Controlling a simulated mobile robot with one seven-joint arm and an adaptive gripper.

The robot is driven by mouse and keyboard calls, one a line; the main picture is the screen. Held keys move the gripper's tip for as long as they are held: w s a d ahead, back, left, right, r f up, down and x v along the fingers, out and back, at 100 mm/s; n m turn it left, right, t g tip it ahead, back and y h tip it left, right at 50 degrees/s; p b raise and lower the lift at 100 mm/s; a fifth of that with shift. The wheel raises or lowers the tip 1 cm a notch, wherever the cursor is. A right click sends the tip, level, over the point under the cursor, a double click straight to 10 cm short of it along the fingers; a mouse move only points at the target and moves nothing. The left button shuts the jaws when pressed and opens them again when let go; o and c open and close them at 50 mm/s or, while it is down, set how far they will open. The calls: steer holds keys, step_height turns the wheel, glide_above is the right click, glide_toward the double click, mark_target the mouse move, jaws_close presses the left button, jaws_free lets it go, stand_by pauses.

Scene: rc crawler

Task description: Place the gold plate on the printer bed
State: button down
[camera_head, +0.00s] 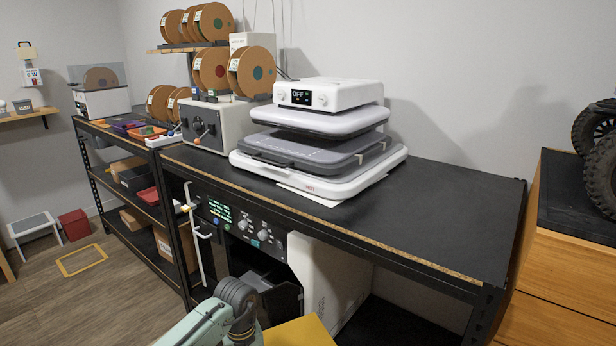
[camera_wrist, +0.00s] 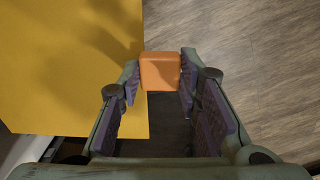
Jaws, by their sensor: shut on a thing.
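The gold plate (camera_wrist: 70,70) is a large flat yellow sheet filling the left of the wrist view. Its corner also shows at the bottom of the head view (camera_head: 302,332), low in front of the workbench. My gripper (camera_wrist: 160,73) is shut on an orange block (camera_wrist: 160,72) at the plate's right edge; the join between block and plate is not clear. The white and grey printer (camera_head: 330,95) stands on the bench, with an OFF display. Its grey bed (camera_head: 318,152) lies under a raised pale slab (camera_head: 320,121), above a white base. The plate is apart from the printer.
The black bench top (camera_head: 440,205) is bare right of the printer. A grey box with knobs (camera_head: 215,125) stands left of it, under spools (camera_head: 250,70). A wooden cabinet (camera_head: 565,265) with black tyres (camera_head: 600,160) is at the right. A yellow frame (camera_head: 80,260) lies on the floor.

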steer(key=s+d+f+m, duration=0.2)
steer(key=d+f, duration=0.5)
steer(key=f, duration=0.2)
steer(key=s+d+f+m, duration=0.2)
steer(key=d+f+m, duration=0.1)
steer(key=d+f, duration=0.4)
steer(key=shift+s+d+f, duration=0.4)
steer(key=shift+f, duration=0.5)
steer(key=shift+a, duration=0.1)
